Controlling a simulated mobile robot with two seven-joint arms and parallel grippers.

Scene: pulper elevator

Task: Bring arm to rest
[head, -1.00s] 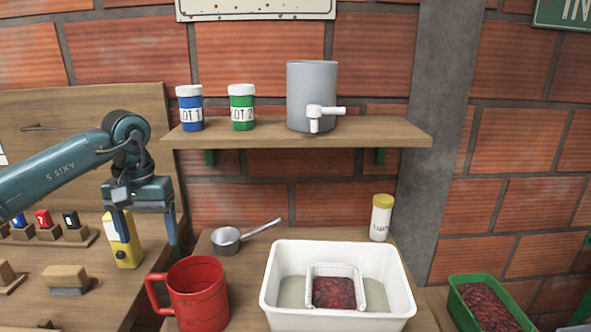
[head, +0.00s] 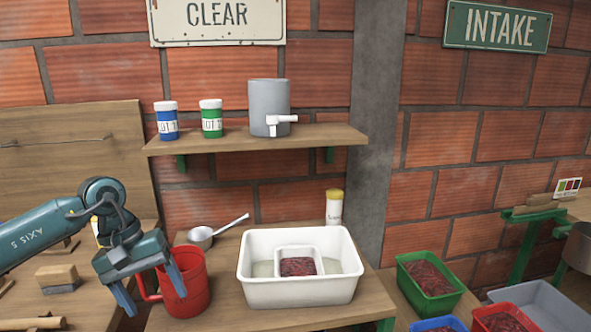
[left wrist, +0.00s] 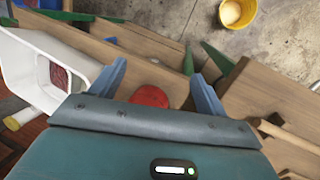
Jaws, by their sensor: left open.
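My left gripper (head: 155,290) is open and empty in the head view, at the left of the small table, in front of the red mug (head: 186,284). One finger overlaps the mug in the picture; I cannot tell whether they touch. In the left wrist view the two fingers of my left gripper (left wrist: 165,85) are spread apart, with part of the red mug (left wrist: 150,96) showing between them and nothing held. My right gripper is in neither view.
A white tub (head: 257,295) with a small basket of red cherries stands on the table beside the mug. A shelf (head: 330,134) hangs above. Crates (head: 430,274) stand at right.

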